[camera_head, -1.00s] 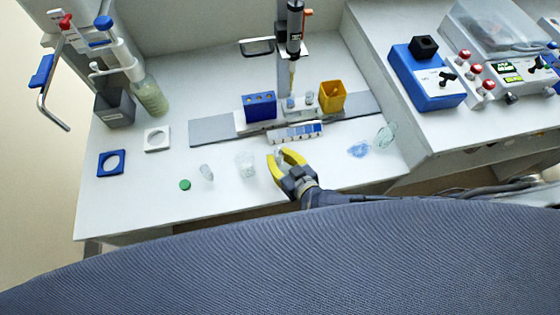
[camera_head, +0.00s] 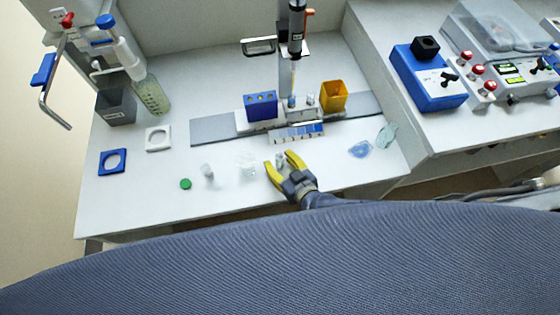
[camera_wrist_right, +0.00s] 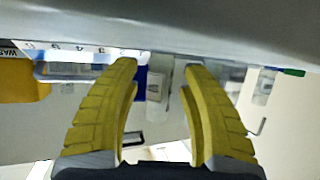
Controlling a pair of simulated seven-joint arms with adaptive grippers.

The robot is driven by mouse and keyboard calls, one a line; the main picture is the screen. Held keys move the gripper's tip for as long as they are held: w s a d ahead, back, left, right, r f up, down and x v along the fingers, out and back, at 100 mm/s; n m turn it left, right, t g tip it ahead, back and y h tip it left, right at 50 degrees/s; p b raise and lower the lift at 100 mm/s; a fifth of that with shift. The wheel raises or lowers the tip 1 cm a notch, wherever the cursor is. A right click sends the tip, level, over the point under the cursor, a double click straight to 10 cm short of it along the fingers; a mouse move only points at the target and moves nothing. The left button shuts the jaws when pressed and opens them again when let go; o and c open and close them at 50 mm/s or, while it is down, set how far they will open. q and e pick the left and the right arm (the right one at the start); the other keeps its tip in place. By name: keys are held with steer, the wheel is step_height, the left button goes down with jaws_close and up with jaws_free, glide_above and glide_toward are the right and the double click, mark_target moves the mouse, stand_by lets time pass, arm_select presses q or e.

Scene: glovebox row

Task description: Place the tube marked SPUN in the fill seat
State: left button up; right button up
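My right gripper (camera_head: 277,158) has its yellow fingers spread over the bench front; it also shows in the right wrist view (camera_wrist_right: 160,65). A small clear tube (camera_head: 281,159) is between the fingertips, with gaps beside it in the wrist view (camera_wrist_right: 155,88). Another small tube (camera_head: 207,171) stands to the left, near a green cap (camera_head: 186,184). I cannot read SPUN on either tube. Behind the gripper is a grey-white fixture (camera_head: 303,117) with small seats, under a vertical dispenser (camera_head: 296,35). Which seat is the fill seat I cannot tell. My left gripper is out of view.
A clear cup (camera_head: 247,165) is close left of my gripper. A blue rack (camera_head: 261,106) and a yellow bin (camera_head: 333,96) flank the fixture. Blue (camera_head: 360,149) and pale green (camera_head: 387,135) pieces lie right. The left front bench is mostly clear.

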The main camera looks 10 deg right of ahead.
steer(key=shift+r, duration=0.2)
steer(key=v, duration=1)
steer(key=shift+s+d, duration=0.15)
steer(key=shift+s, duration=0.2)
steer(key=shift+o, duration=0.7)
steer(key=shift+s+d+r, duration=0.2)
steer(key=shift+s+r, duration=0.1)
steer(key=shift+s, duration=0.25)
steer(key=shift+w, duration=0.1)
